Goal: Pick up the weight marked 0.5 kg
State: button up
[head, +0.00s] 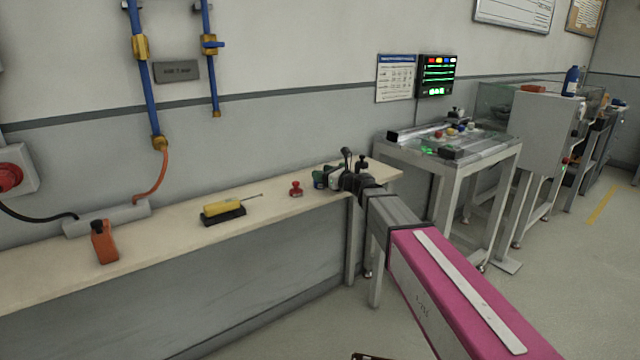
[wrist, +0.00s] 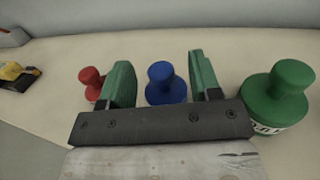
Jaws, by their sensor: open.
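My gripper (wrist: 160,70) is open, its two green fingers apart at the far end of the bench. In the wrist view a blue knobbed weight (wrist: 164,85) stands between the fingers, with a gap on each side. A smaller red weight (wrist: 91,82) stands left of the left finger. A larger green weight (wrist: 278,92) stands right of the right finger. The green weight has a white label, mostly hidden and unreadable; no 0.5 kg mark can be read. The head view shows the red weight (head: 296,189) left of my gripper (head: 336,178).
The pale bench (head: 270,206) also holds a yellow screwdriver (head: 222,207) on a dark block and an orange bottle-like object (head: 103,242). The wall runs along its back. A grey-framed machine table (head: 446,165) stands beyond the bench's right end.

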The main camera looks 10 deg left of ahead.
jog(key=shift+w+a, duration=0.35)
jog(key=shift+a, duration=0.3)
grip_shut()
jog(key=shift+r, duration=0.1)
